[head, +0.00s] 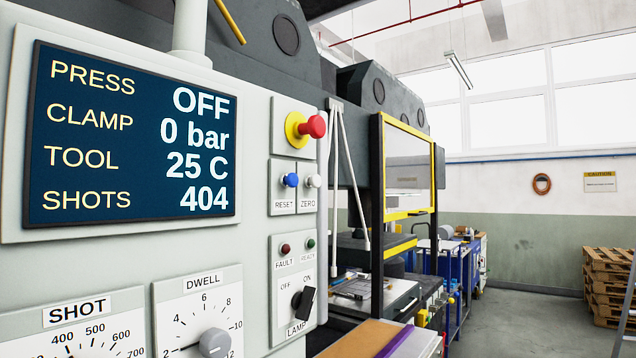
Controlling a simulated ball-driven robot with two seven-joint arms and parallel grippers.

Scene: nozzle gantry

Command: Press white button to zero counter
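The white button (313,181) sits above the label ZERO on the control panel, right of the blue RESET button (291,180). It stands out from the panel and nothing touches it. The counter is the SHOTS line on the dark blue display (135,137), and it reads 404. The display also reads PRESS OFF, CLAMP 0 bar and TOOL 25 C. Neither of my grippers is in the head view.
A red mushroom button (316,127) on a yellow collar is just above the white button. FAULT and READY lamps, a black LAMP switch (303,301) and a DWELL dial (213,343) are below. Wooden pallets (607,285) stand at the far right; the floor before them is clear.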

